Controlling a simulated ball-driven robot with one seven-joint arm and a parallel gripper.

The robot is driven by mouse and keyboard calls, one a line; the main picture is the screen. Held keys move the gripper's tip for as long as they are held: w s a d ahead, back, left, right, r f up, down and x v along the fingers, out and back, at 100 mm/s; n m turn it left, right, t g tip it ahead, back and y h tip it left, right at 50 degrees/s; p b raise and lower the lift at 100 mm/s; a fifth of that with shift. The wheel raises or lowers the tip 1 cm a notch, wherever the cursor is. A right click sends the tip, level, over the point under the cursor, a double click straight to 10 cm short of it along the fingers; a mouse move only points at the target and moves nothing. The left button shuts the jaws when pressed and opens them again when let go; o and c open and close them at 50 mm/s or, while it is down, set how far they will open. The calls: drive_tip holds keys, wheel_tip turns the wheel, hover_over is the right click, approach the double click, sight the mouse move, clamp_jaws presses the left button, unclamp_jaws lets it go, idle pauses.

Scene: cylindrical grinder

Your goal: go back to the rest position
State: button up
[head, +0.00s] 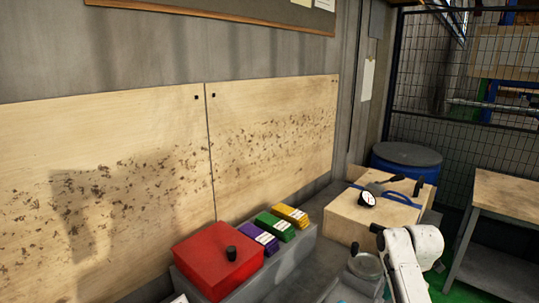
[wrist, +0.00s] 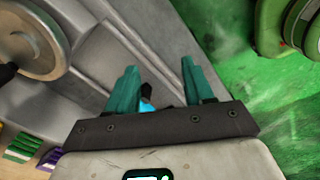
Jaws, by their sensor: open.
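My gripper (wrist: 158,88) shows in the wrist view with its two teal fingers apart and nothing held between them. Behind the fingers lies a grey machine surface (wrist: 130,45), with a small bright blue patch partly hidden by a finger. In the head view my white arm stands at the lower right, and the fingers cannot be made out there.
A red box (head: 215,262) with a black knob stands beside purple, green and yellow (head: 290,215) packs on a grey ledge. A wooden box (head: 372,215) bears a dial gauge (head: 367,198). Behind it is a blue drum (head: 406,165). A workbench (head: 505,200) stands at the right. A round metal disc (wrist: 32,45) lies near my gripper.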

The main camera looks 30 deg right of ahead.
drive_tip(key=s+a+f+m, duration=0.1)
drive_tip(key=a+f+m, duration=0.1)
drive_tip(key=a, duration=0.5)
drive_tip(key=s+a+f+m, duration=0.2)
drive_tip(key=a+f+m, duration=0.1)
drive_tip(key=a, duration=0.4)
drive_tip(key=s+a+f+m, duration=0.2)
drive_tip(key=a+f, duration=0.1)
drive_tip(key=a, duration=0.4)
drive_tip(key=shift+a+m, duration=0.1)
drive_tip(key=shift+m, duration=0.3)
drive_tip(key=s+a+r+m, duration=0.2)
drive_tip(key=s+a+m, duration=0.65)
drive_tip(key=s, duration=0.55)
drive_tip(key=f+b, duration=0.3)
drive_tip(key=w+f+b, duration=0.1)
drive_tip(key=f, duration=0.1)
drive_tip(key=shift+a+f, duration=0.15)
